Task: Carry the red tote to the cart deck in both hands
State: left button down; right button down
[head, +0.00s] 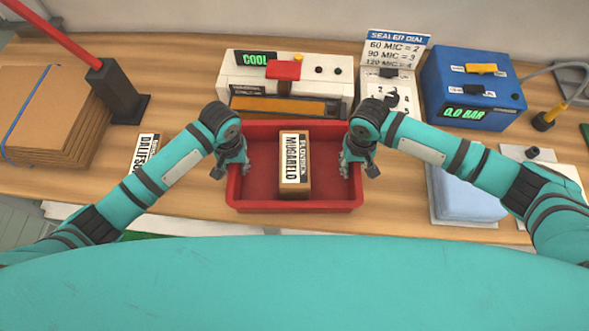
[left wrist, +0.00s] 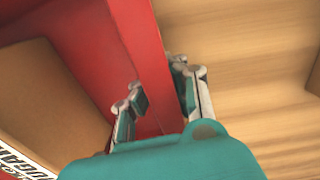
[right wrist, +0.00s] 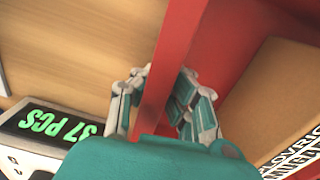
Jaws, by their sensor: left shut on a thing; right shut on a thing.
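The red tote (head: 255,203) is on the wooden bench in front of me in the head view, with one brown box (head: 297,188) standing in it, labelled MUGARLO. My left gripper (head: 232,167) is at the tote's left wall, and in the left wrist view its fingers (left wrist: 160,100) straddle the red wall (left wrist: 145,55). My right gripper (head: 357,165) is at the right wall, and in the right wrist view its fingers (right wrist: 160,105) straddle the red wall (right wrist: 178,50). Both are shut on the tote. I cannot tell whether the tote touches the bench.
A white sealer (head: 240,75) reading COOL stands just behind the tote. A blue gauge box (head: 440,75) stands back right. Flat cardboard (head: 50,115) and a red-handled black post (head: 118,95) are at left. A pale blue pack (head: 465,195) lies right. The cart deck is not recognisable.

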pick_arm(q)
jog(key=shift+w+r, duration=0.1)
jog(key=shift+r, duration=0.05)
pick_arm(e)
jog(key=shift+w+r, duration=0.1)
